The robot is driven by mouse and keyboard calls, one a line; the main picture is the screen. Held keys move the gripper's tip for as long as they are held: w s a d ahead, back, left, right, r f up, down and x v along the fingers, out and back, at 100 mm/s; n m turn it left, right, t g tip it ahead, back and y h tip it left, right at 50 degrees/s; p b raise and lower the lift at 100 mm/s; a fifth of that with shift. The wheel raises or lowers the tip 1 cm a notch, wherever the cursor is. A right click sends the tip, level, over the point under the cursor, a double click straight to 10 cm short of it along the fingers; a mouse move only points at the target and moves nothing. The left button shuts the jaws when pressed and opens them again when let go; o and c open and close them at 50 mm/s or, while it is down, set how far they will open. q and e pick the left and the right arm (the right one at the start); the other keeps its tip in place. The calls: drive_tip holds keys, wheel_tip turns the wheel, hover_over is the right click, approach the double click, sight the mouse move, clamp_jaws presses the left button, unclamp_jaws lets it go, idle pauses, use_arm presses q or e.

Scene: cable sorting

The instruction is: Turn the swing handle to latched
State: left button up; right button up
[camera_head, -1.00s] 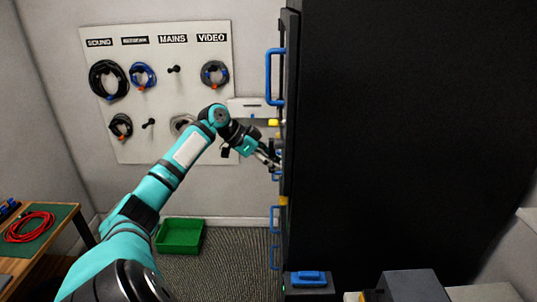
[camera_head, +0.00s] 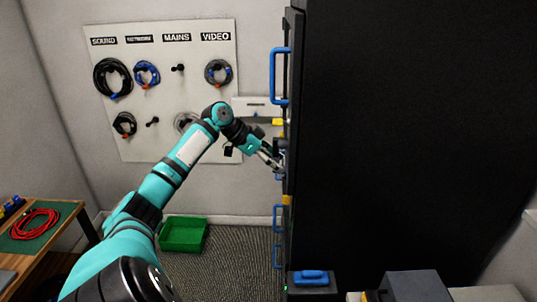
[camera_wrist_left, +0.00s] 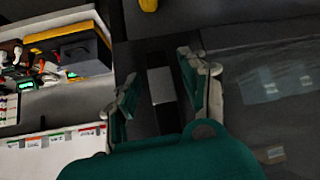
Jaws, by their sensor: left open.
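My left gripper (camera_head: 275,164) is at the front edge of the tall black cabinet (camera_head: 400,130), in the middle of its height. In the left wrist view the gripper (camera_wrist_left: 160,95) is open, one finger on each side of a short grey bar (camera_wrist_left: 162,86) set in a dark strip. This bar looks like the swing handle; no touch by the fingers is visible. Its lower end is near the gripper's green body, and I cannot tell its exact angle. In the head view the handle is hidden by the gripper and the cabinet edge. My right gripper is out of view.
Blue grab handles (camera_head: 278,76) stick out from the cabinet front above and below the gripper. A wall board (camera_head: 165,90) with coiled cables hangs behind. A green bin (camera_head: 184,235) stands on the floor. A table with a red cable (camera_head: 36,224) is at left.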

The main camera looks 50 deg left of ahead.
use_arm(q)
drive_tip(key=v, duration=1.1)
drive_tip(key=shift+s+a+r, duration=0.2)
drive_tip(key=shift+s+r, duration=0.05)
drive_tip(key=shift+r, duration=0.05)
